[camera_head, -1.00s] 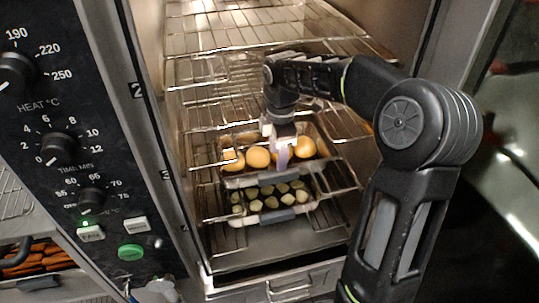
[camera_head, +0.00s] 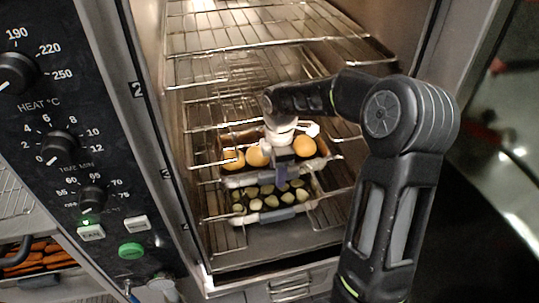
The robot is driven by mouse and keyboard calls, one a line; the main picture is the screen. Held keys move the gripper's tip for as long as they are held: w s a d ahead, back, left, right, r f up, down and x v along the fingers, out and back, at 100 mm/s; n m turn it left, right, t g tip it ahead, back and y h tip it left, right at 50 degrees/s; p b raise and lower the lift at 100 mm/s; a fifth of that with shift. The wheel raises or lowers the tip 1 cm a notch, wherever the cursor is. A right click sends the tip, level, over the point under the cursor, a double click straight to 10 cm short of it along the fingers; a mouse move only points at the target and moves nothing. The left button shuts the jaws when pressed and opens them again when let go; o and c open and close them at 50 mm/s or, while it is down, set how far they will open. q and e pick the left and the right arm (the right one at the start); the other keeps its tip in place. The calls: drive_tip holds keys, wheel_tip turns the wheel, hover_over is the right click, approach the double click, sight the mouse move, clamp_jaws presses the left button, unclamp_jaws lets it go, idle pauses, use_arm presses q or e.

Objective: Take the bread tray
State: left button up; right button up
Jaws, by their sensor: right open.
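The bread tray (camera_head: 236,181) holds several round golden buns (camera_head: 304,147) and sits on a wire rack inside the open oven. Its front edge faces me. My right gripper (camera_head: 282,172) reaches in from the right and is open, pointing down at the middle of the tray's front edge. It hides part of the buns and of the tray's front edge; I cannot tell whether it touches the tray. My left gripper is not in view.
A second tray (camera_head: 272,215) with several pale green pieces sits on the rack just below. Empty wire racks (camera_head: 260,45) are above. The oven control panel (camera_head: 60,110) stands at the left. A tray of orange pieces (camera_head: 38,257) is at the lower left.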

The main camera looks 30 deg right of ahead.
drive_tip(key=shift+c, duration=0.4)
clamp_jaws()
idle(0.5)
idle(0.9)
